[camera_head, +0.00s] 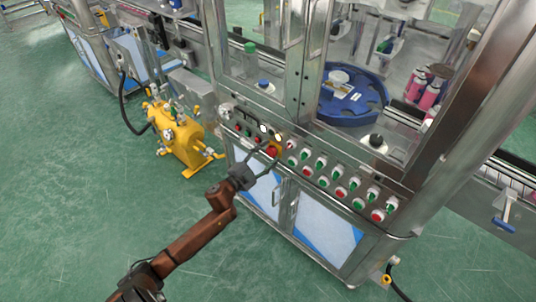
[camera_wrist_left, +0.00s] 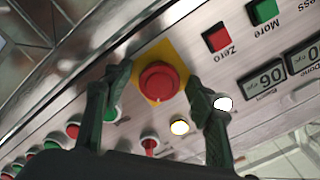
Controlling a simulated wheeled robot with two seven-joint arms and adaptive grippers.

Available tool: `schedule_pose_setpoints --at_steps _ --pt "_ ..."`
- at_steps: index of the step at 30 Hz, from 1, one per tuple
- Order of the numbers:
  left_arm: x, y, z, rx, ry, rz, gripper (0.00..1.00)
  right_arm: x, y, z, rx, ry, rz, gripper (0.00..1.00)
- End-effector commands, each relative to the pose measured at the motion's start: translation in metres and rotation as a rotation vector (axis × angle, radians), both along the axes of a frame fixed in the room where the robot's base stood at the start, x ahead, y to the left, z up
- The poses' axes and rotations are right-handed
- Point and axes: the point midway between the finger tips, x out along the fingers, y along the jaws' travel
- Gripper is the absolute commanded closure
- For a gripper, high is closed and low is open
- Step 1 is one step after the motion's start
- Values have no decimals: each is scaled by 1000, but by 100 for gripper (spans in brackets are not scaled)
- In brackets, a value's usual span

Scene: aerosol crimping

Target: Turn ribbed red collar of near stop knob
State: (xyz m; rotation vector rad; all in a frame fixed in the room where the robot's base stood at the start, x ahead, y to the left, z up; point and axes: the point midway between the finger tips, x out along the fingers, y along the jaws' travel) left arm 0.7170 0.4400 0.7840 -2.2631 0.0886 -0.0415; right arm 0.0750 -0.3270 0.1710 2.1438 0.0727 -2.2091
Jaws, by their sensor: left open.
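The near stop knob is a red mushroom button (camera_wrist_left: 159,81) on a yellow square plate (camera_wrist_left: 178,52). In the left wrist view it sits between the two fingers of my left gripper (camera_wrist_left: 158,84). The fingers stand apart on either side of it, and I cannot tell if either touches it. Ribs on its collar are too small to make out. In the head view the red knob (camera_head: 272,150) is on the machine's sloped panel, and my left gripper (camera_head: 262,160) reaches up to it from below. My right gripper is not in view.
The control panel (camera_wrist_left: 215,20) carries red and green buttons, lit white lamps (camera_wrist_left: 180,127) and digital displays (camera_wrist_left: 271,78) close to the fingers. A row of red and green knobs (camera_head: 340,192) runs right. A yellow pressure tank (camera_head: 183,143) stands left on open green floor.

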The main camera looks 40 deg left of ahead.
Motion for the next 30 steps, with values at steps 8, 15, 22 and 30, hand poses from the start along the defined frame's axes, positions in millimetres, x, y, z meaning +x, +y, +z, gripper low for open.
schedule_pose_setpoints --at_steps 8,15,22,30 --pt "-17 2 -1 0 1 0 49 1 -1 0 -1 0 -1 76" --pt "-67 5 -2 -2 3 0 49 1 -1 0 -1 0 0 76" --pt "-106 9 -1 -1 2 1 49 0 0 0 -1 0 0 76" --pt "-120 9 0 0 0 0 49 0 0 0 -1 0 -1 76"
